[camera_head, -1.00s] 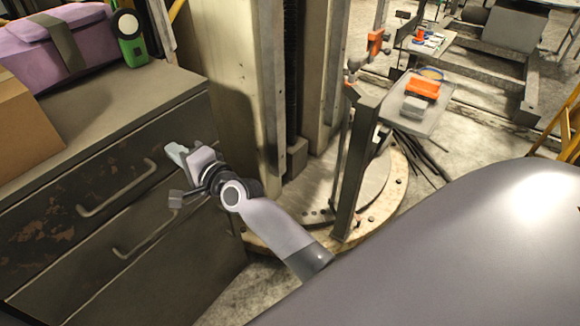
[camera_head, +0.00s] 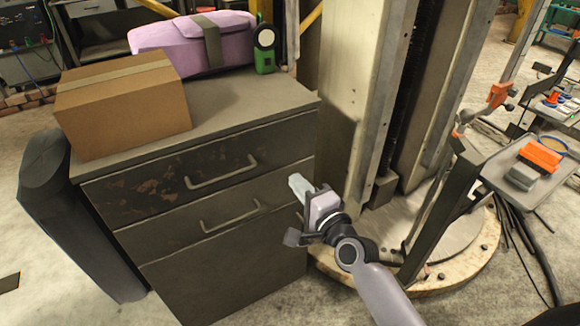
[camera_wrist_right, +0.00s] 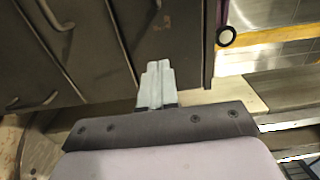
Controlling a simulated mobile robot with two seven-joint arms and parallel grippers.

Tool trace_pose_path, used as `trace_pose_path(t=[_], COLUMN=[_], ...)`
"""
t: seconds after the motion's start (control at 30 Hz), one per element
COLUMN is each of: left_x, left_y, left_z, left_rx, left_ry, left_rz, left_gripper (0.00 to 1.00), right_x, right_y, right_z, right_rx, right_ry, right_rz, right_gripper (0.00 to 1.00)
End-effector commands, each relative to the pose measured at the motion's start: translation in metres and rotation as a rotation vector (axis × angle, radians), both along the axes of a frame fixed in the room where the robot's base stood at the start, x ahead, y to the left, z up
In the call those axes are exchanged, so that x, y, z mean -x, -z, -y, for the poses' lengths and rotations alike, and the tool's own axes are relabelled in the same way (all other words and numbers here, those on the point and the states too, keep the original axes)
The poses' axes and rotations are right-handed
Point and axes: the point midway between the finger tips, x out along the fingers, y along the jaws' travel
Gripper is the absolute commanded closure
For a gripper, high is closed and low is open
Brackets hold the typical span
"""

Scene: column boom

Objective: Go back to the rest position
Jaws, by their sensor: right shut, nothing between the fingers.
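My right gripper (camera_head: 300,187) is shut and empty. In the head view it points up and to the left, in front of the right end of the dark drawer cabinet (camera_head: 290,240), to the right of the drawer handles. In the right wrist view my gripper's pale fingers (camera_wrist_right: 157,85) lie together, with the cabinet front (camera_wrist_right: 120,40) beyond them. I cannot tell the exact gap to the cabinet. My left gripper is not in view.
On the cabinet are a cardboard box (camera_head: 125,105), a purple case (camera_head: 165,45) and a green device (camera_head: 264,55). A column (camera_head: 365,100) on a round base (camera_head: 470,260) stands to the right. A tray (camera_head: 505,180) holds an orange item (camera_head: 540,156). Floor shows at left.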

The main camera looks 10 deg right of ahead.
Motion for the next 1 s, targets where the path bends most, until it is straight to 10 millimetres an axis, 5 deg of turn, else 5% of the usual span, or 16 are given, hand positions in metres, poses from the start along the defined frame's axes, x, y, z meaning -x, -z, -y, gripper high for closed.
trace_pose_path(t=[0.2,0.5,0.63,0.77,1.0], left_x=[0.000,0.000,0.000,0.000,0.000], left_y=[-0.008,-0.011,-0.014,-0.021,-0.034], left_z=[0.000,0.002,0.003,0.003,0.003], left_rx=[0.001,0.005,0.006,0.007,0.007], left_ry=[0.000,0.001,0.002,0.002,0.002], left_rz=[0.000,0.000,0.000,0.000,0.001], left_gripper=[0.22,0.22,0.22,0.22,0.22], right_x=[0.025,0.033,0.047,0.086,0.185], right_y=[0.000,0.001,0.015,0.049,0.110], right_z=[0.008,0.010,0.014,0.023,0.053], right_rx=[0.001,0.004,0.112,0.418,1.131], right_ry=[-0.001,-0.001,-0.005,-0.036,-0.216], right_rz=[-0.002,-0.002,-0.013,-0.041,-0.088], right_gripper=[1.00,1.00,1.00,1.00,1.00])
